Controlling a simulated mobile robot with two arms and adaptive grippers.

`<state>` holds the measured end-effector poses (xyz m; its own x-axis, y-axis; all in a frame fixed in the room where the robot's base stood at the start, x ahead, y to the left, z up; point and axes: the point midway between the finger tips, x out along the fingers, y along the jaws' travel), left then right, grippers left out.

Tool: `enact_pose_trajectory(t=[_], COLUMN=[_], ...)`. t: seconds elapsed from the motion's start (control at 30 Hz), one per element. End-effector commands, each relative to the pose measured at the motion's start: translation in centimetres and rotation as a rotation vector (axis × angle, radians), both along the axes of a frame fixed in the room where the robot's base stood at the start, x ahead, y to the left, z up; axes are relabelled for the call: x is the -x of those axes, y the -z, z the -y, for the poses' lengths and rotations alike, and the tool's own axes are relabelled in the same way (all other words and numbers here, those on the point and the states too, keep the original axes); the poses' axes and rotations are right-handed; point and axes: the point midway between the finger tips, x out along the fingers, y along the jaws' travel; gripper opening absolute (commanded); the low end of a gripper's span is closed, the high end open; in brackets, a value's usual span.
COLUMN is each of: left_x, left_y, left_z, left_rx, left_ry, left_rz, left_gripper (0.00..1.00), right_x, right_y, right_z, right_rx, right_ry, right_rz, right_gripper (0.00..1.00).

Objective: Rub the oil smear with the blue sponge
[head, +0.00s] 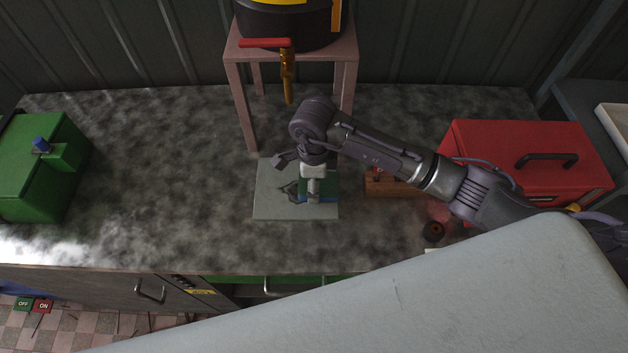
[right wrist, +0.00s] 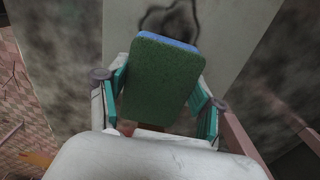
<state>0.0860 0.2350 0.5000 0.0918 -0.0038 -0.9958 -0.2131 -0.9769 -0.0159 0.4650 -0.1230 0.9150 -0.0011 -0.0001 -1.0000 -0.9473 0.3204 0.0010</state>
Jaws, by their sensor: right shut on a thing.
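The sponge (head: 328,187) has a green face and a blue layer. My right gripper (head: 314,188) is shut on it, over the grey plate (head: 268,208) on the worktop. In the right wrist view the green face of the sponge (right wrist: 160,80) fills the space between the fingers, and a blue edge shows at its far end. The dark oil smear (right wrist: 172,18) lies on the plate just beyond that edge, partly hidden by the sponge. In the head view the smear (head: 291,190) shows left of the gripper. I cannot tell whether the sponge touches the plate. My left gripper is not in view.
A pink stand (head: 236,80) carries a dark drum (head: 290,25) with a brass tap (head: 288,75) behind the plate. A red box (head: 525,155), a wooden block (head: 385,187) and a small dark round thing (head: 433,232) are right. A green box (head: 40,170) stands left; worktop between is clear.

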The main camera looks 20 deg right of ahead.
Motion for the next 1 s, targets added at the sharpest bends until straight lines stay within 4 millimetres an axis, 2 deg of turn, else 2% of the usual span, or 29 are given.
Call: enact_pose_trajectory(t=[0.67, 1.0], left_x=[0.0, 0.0], left_y=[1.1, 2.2], left_z=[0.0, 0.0], left_rx=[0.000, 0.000], left_ry=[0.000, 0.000], left_rz=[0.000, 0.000], left_gripper=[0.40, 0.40], right_x=[0.0, -0.7], right_y=[1.2, 1.3], right_z=[0.0, -2.1], right_rx=[0.000, 0.000], right_ry=[0.001, -0.001], right_rz=[0.000, 0.002], right_gripper=[0.38, 0.38])
